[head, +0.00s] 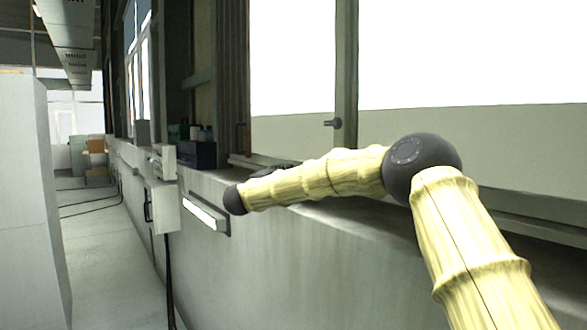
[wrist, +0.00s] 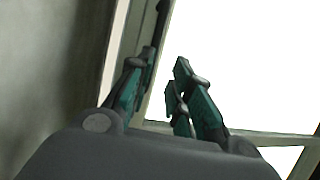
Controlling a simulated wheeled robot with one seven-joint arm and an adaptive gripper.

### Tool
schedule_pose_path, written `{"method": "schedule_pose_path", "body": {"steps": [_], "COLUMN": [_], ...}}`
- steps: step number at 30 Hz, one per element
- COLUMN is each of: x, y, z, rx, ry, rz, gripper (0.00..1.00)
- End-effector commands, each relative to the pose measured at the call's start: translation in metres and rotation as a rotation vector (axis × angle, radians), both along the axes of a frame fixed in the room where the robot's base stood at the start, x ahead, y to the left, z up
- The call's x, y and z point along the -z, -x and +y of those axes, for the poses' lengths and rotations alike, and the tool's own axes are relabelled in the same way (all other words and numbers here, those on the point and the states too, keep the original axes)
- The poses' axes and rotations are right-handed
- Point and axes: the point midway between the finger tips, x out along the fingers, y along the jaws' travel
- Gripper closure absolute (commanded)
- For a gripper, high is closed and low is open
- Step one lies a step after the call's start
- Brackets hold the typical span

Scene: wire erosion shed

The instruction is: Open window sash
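The window sash (head: 342,60) fills the right of the head view, with bright glass on both sides of a dark upright frame. A small dark handle (head: 332,123) sticks out from that upright, above my arm. In the wrist view, my gripper (wrist: 164,72) shows two green and dark fingers with a gap between them, so it is open and nothing shows held. A dark upright frame bar (wrist: 150,40) runs behind the left finger, and bright glass (wrist: 240,65) lies behind the right one. My gripper cannot be made out clearly in the head view.
A long sill (head: 390,222) runs under the window, below my arm. A grey box (head: 163,207) and a light strip (head: 204,213) are on the wall below it. A pale cabinet (head: 28,200) stands at left. The floor aisle (head: 115,260) between is clear apart from cables.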

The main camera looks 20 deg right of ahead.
Motion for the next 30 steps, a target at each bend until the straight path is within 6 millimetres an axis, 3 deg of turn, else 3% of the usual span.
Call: {"method": "schedule_pose_path", "body": {"steps": [12, 27, 28, 30], "x": [-0.008, -0.009, -0.009, -0.009], "y": [-0.045, -0.055, -0.055, -0.055], "z": [-0.044, -0.051, -0.051, -0.051], "rx": [0.000, -0.004, -0.004, -0.004], "ry": [0.001, 0.002, 0.002, 0.002], "rz": [0.004, 0.004, 0.004, 0.004], "gripper": [0.79, 0.79, 0.81, 0.93]}}
